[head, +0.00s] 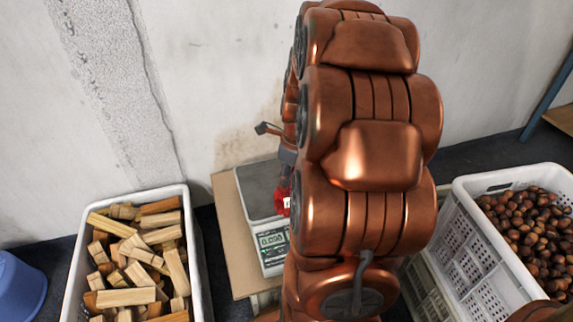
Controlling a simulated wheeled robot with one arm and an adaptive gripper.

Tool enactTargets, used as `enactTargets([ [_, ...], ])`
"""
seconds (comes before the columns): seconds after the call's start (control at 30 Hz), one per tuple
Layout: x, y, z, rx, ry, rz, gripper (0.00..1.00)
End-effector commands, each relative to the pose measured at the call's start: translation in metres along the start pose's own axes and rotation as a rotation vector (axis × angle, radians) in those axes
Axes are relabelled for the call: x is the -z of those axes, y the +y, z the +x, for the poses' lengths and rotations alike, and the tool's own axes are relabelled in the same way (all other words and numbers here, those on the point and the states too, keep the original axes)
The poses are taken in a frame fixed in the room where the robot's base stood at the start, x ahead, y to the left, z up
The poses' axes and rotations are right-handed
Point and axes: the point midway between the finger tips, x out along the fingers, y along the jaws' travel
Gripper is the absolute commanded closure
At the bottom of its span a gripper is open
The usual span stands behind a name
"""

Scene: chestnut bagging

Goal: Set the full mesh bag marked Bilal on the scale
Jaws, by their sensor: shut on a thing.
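A red mesh bag (282,202) shows at the left edge of my arm, with a small white patch on it; any name there is too small to read. My arm hides most of the bag. My gripper (286,172) is just above the bag and shut on it, with its fingers largely hidden. The scale (257,190) has a grey plate and a lit display at its front, whose digits are hard to read. The bag appears over the right part of the plate; I cannot tell whether it touches it.
The scale stands on a light wooden surface (228,220). A white crate (76,262) of wood blocks is at left, with a blue bucket (20,287) beyond it. A white crate (478,240) of chestnuts is at right. A wall (220,70) rises behind.

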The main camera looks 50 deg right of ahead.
Motion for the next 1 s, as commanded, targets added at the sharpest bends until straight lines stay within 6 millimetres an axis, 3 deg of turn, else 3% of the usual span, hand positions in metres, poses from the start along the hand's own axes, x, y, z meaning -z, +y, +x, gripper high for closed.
enactTargets([
  [0.6,-0.047,-0.082,0.017,0.003,-0.004,-0.001,1.0],
  [1.0,-0.056,-0.098,0.019,0.004,-0.004,0.0,1.0],
])
